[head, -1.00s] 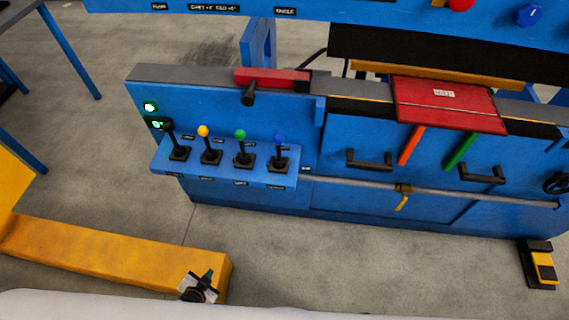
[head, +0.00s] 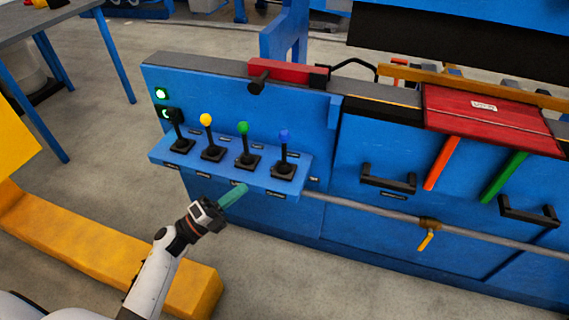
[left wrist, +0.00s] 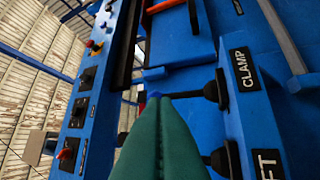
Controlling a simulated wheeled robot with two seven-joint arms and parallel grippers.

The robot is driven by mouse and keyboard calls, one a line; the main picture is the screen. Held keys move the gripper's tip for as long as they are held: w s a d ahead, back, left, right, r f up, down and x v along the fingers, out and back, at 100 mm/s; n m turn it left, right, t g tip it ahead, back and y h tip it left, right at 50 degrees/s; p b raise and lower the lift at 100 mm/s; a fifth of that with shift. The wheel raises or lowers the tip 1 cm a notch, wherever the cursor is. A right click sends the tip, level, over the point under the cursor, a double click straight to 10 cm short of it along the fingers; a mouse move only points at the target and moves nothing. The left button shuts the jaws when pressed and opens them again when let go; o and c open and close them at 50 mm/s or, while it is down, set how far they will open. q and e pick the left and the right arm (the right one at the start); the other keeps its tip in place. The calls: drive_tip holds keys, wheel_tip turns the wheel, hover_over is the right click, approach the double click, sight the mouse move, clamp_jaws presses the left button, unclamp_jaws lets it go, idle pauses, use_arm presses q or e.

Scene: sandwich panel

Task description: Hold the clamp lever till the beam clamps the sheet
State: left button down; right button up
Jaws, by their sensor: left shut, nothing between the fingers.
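The clamp lever (head: 284,148) is the rightmost in a row on a blue shelf. It has a blue knob and stands roughly upright. In the left wrist view the lever (left wrist: 190,95) lies beside the CLAMP label, with its knob end partly hidden behind my fingertips. My left gripper (head: 242,188) has green fingers, shut and empty, in front of the shelf's front edge, below and left of the clamp lever. Its closed fingers (left wrist: 155,102) fill the lower middle of the wrist view. A red plate (head: 480,112) lies on the machine's top at right. I cannot tell whether it is the sheet.
Yellow (head: 206,132), green (head: 242,140) and black levers stand left of the clamp lever. Two green lamps glow on the panel. A grey rail (head: 370,207) runs along the machine front. A yellow base (head: 110,255) lies on the floor at left.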

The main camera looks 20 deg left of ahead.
sight(284, 153)
use_arm(q)
drive_tip(key=shift+s+d+r+m+h, duration=0.1)
drive_tip(key=shift+d+r+m+h, duration=0.15)
drive_tip(key=shift+m+h, duration=0.2)
use_arm(e)
drive_tip(key=shift+s+d+r, duration=0.15)
drive_tip(key=shift+s+r, duration=0.05)
drive_tip(key=shift+r, duration=0.15)
use_arm(q)
drive_tip(key=w+a+x, duration=0.2)
drive_tip(key=x, duration=1)
drive_tip(key=shift+w+r, duration=0.2)
drive_tip(key=shift+r, duration=0.1)
use_arm(e)
drive_tip(key=shift+f, duration=0.2)
use_arm(q)
drive_tip(key=shift+d+y, duration=0.1)
drive_tip(key=shift+y, duration=0.15)
use_arm(e)
drive_tip(key=shift+r, duration=0.15)
